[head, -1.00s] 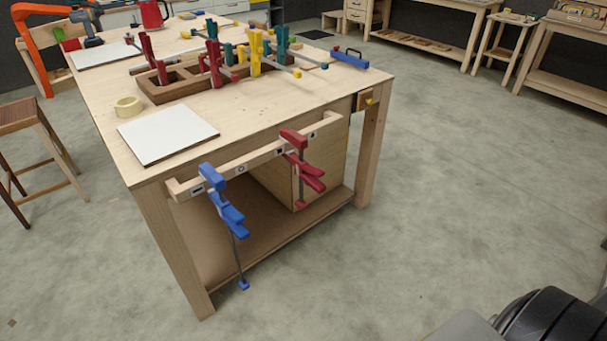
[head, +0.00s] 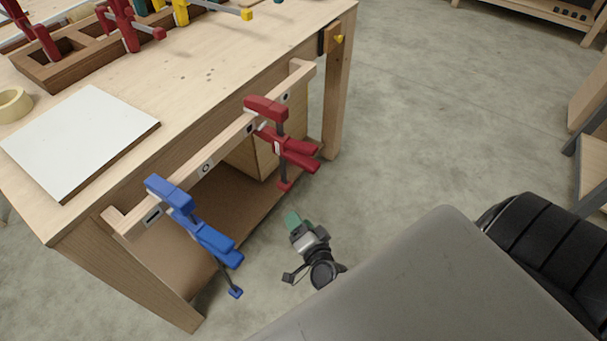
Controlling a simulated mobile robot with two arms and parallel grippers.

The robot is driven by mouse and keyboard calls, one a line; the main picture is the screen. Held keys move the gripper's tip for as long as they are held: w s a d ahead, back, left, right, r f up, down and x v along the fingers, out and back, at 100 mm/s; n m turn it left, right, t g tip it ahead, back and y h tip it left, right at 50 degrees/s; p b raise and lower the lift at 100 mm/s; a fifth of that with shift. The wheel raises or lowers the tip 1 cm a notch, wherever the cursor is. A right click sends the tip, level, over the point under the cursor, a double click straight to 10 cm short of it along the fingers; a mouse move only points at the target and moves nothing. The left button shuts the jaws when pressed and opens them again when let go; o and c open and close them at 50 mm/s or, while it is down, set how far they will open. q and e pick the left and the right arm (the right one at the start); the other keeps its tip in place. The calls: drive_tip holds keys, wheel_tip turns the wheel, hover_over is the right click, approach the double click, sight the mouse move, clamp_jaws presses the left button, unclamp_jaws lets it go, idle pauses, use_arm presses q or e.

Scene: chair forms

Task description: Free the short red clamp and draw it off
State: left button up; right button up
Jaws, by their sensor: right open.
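The short red clamp (head: 271,137) hangs on the wooden rail (head: 227,147) along the bench's near side, towards its right end. Its upper jaw sits over the top of the rail, its handles point right, and its bar hangs down to a small red foot. A longer blue clamp (head: 182,201) hangs on the same rail to the left. My right gripper (head: 293,220), with a green tip, is open and empty below the red clamp, apart from it. Its fingers are small and partly hidden by its own body. My left gripper is out of view.
The bench top carries a white board (head: 80,140), a tape roll (head: 14,104) and a wooden rack (head: 85,62) with more clamps, some of them red. A bench leg (head: 337,105) stands right of the rail.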

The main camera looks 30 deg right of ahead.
sight(295, 165)
wheel_tip(295, 165, up, 9)
drive_tip(key=w+d+m+h+b, duration=0.2)
drive_tip(key=m+h, duration=0.3)
drive_tip(key=m, duration=0.4)
drive_tip(key=x, duration=1)
drive_tip(key=shift+w, duration=0.1)
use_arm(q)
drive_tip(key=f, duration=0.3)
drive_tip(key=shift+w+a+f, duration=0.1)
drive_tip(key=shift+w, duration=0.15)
use_arm(e)
drive_tip(key=shift+w+d+r, duration=0.1)
drive_tip(key=shift+w+d, duration=0.05)
drive_tip(key=shift+d, duration=0.05)
drive_tip(key=shift+c, duration=0.3)
